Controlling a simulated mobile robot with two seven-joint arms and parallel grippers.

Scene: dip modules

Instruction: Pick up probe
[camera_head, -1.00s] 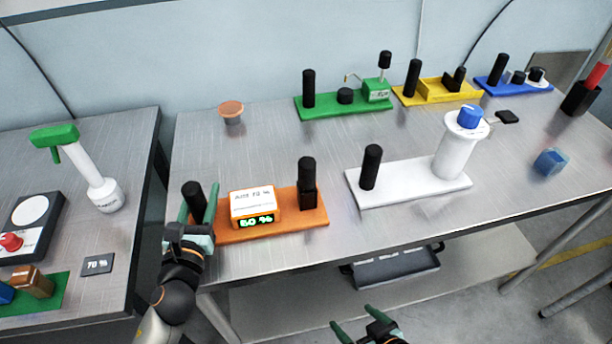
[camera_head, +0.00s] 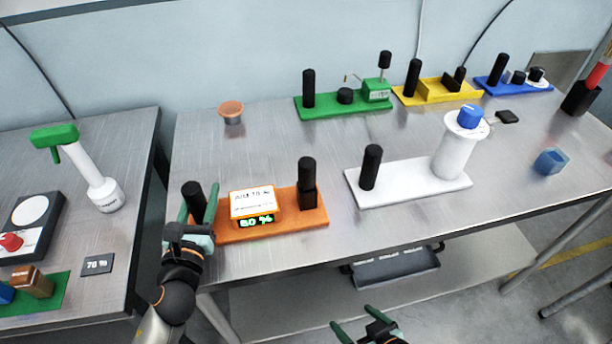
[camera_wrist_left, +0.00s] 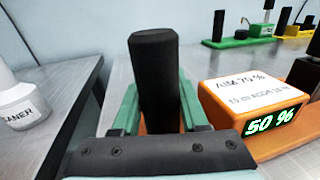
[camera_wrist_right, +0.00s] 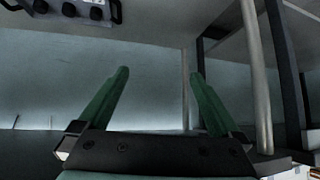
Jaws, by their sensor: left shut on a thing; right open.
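The orange module (camera_head: 285,226) lies at the near left of the main table. It carries a white-topped box (camera_head: 252,203) whose display reads 50 % in the left wrist view (camera_wrist_left: 272,121). A black post (camera_head: 194,197) stands upright at its left end. My left gripper (camera_head: 198,212) is shut on this post, with its green fingers on either side of it in the left wrist view. A black piece (camera_head: 308,183) stands upright at the module's right end; I cannot tell whether it is the probe. My right gripper (camera_head: 352,320) is open and empty, low in front of the table.
A white module (camera_head: 410,185) stands to the right. Green (camera_head: 325,108), yellow (camera_head: 437,92) and blue (camera_head: 515,84) modules line the back. A side table (camera_head: 125,240) is at left. The table's middle is clear.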

